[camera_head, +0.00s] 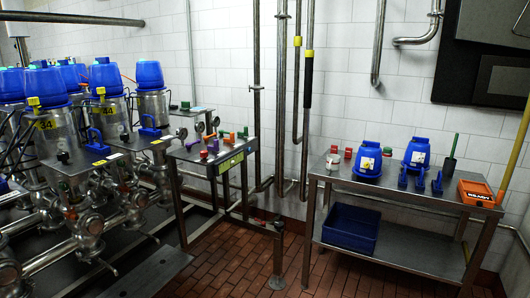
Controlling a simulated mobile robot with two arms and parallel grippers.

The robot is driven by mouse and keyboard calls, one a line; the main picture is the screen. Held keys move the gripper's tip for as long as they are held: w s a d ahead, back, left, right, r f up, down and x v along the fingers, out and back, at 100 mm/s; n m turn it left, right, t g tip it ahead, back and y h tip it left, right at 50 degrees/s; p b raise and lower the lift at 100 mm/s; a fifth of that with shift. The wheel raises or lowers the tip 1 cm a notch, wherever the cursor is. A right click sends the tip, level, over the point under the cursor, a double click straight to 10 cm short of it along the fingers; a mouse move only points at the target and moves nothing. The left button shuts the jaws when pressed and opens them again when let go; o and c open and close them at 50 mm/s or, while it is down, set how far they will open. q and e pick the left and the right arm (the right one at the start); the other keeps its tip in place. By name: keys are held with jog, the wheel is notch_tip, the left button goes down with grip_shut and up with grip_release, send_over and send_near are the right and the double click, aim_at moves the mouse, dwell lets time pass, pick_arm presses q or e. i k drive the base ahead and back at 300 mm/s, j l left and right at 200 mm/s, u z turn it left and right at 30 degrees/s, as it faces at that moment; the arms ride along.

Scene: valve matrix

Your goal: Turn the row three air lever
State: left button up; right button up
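The valve matrix fills the left side, with several steel valve bodies under blue caps; one cap (46,86) sits above a yellow label reading 34 (45,124), another (107,76) above a label reading 44 (105,110). A blue lever-like piece (97,142) stands on a steel plate in front, and a second one (150,128) stands further right. Thin dark tubes or handles show at the far left edge. I cannot tell which part is the row three air lever. Neither of my grippers is in view.
A small steel stand (225,155) holds coloured pieces. A steel table (400,193) at right carries blue caps, an orange box (476,194) and red pieces; a blue bin (349,227) sits on its shelf. Pipes run along the white wall. Brick floor (235,265) is open between.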

aim_at(205, 138)
jog(key=i+l+u, duration=0.25)
jog(key=u, duration=0.15)
jog(key=i+l+u, duration=0.55)
jog(key=u, duration=0.25)
jog(key=i+l+u, duration=0.3)
jog(key=u, duration=0.15)
